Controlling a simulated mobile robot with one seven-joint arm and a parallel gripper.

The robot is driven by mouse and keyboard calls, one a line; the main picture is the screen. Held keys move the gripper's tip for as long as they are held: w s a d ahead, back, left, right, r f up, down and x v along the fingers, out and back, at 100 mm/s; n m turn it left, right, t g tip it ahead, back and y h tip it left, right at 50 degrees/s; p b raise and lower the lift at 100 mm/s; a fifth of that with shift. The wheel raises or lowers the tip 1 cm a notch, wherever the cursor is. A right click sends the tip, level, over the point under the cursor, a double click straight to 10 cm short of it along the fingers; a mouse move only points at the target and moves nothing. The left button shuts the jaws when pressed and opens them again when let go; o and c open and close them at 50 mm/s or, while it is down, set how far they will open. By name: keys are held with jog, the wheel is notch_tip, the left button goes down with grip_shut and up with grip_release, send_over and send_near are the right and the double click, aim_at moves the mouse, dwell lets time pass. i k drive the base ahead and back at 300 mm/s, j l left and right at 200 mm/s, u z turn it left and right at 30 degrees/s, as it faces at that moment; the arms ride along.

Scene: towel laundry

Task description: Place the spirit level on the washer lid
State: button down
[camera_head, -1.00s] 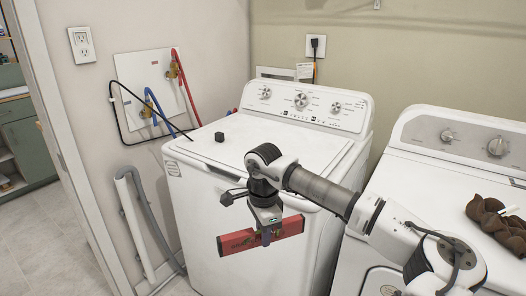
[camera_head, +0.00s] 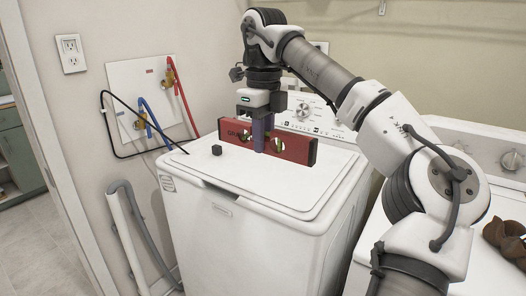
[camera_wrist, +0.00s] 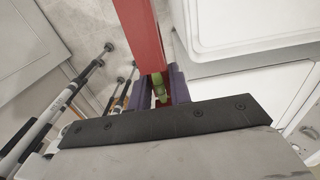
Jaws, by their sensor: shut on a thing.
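The red spirit level (camera_head: 298,148) is held on edge in my gripper (camera_head: 263,140), which is shut around its middle. The level lies roughly left to right over the washer lid (camera_head: 275,190), which is white and closed. I cannot tell whether its lower edge touches the lid or hangs above it. In the wrist view the red level (camera_wrist: 144,35) runs up from between the purple fingers of my gripper (camera_wrist: 160,88), with a green vial showing there.
The control panel (camera_head: 308,122) rises behind the lid. A second white machine on the right bears a brown cloth (camera_head: 508,240). Hoses (camera_head: 150,120) hang at the left wall. The front of the lid is clear.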

aim_at(263, 156)
jog(key=i, duration=1.3)
